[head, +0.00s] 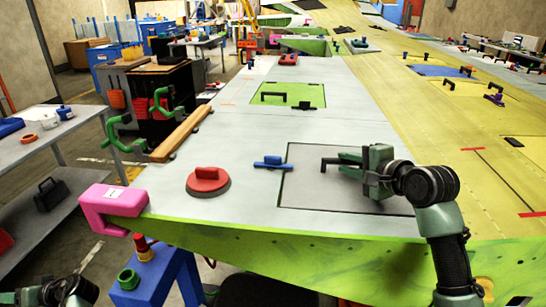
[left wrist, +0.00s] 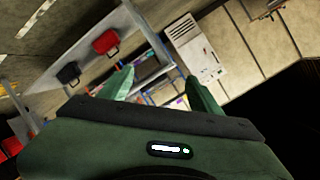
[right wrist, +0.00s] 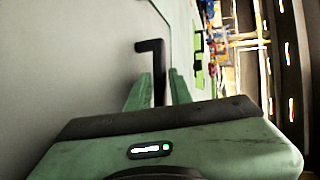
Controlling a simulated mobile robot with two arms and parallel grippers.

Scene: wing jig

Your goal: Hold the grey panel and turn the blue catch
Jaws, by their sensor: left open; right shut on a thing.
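The grey panel (head: 310,190) lies flat in the wing's upper surface, its outline showing as a dark seam. The blue catch (head: 272,163) sits at the panel's left edge, its bar lying roughly left to right. My right gripper (head: 348,161) is shut on the panel's black handle (head: 328,162). In the right wrist view the handle (right wrist: 151,46) runs down between the fingers (right wrist: 159,90). My left gripper (head: 62,292) is low at the left, off the wing and well away from the catch. In the left wrist view its fingers (left wrist: 160,88) are apart and empty.
A red round-based handle (head: 208,181) stands on the wing left of the panel. A pink clamp (head: 112,204) covers the wing's near left corner. A wooden strip (head: 181,133) and green clamps (head: 118,134) line the left edge. A green panel (head: 287,95) lies farther back.

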